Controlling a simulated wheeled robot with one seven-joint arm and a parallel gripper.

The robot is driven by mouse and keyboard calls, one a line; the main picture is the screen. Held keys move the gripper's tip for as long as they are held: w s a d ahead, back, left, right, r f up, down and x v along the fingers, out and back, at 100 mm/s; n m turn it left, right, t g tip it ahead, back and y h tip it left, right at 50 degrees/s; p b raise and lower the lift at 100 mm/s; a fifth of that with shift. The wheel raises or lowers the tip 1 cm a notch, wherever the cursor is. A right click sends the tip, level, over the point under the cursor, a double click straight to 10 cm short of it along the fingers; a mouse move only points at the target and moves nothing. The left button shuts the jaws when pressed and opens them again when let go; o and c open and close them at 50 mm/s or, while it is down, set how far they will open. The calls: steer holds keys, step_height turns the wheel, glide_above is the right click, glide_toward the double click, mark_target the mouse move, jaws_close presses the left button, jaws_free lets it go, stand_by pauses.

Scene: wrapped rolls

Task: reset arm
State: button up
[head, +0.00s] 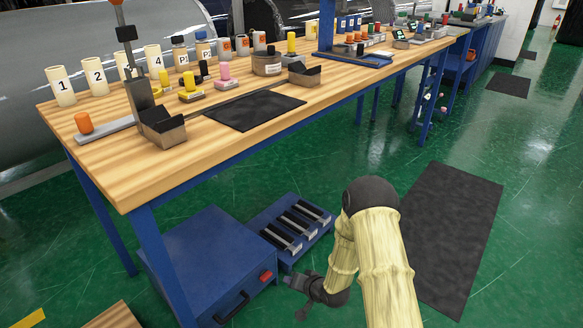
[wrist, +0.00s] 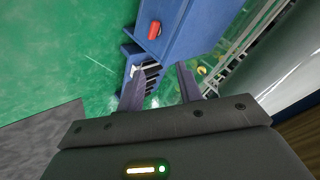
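My gripper (head: 301,289) is low in the head view, at the end of my cream-covered arm. It hangs over the green floor, just right of the blue cabinet (head: 212,262) and near the blue slotted rack (head: 294,228). In the wrist view my gripper (wrist: 160,82) shows two dark fingers standing apart. I see nothing held between them. Behind the fingers are the blue cabinet (wrist: 180,38) with its red latch and part of the rack.
A wooden workbench (head: 190,134) with blue legs holds numbered cylinders, bottles, small bins (head: 162,127) and a black mat (head: 254,110). A dark floor mat (head: 447,228) lies right of my arm. Open green floor (head: 520,130) is at the right.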

steer(key=s+d+r+n+h+p, duration=0.1)
steer(key=d+r+h, duration=0.15)
steer(key=r, duration=0.35)
steer(key=d+r+h+p, duration=0.1)
steer(key=d+r, duration=0.3)
steer(key=r, duration=0.1)
steer(key=s+d+r+n+g+h+p, duration=0.15)
steer(key=s+d+r, duration=0.25)
steer(key=s+r, duration=0.65)
steer(key=s+d+r+g+h+p, duration=0.1)
steer(key=s+d+r+g+p, duration=0.25)
steer(key=s+r, duration=0.65)
steer(key=w+p+v, duration=0.3)
steer(key=p+v, duration=0.9)
steer(key=w+r+p+v, duration=0.1)
steer(key=w+p+v, duration=0.1)
steer(key=p+v, duration=1)
steer(key=w+p+v, duration=0.3)
steer(key=p+v, duration=0.9)
steer(key=shift+w+r, duration=0.25)
steer(key=shift+r, duration=0.4)
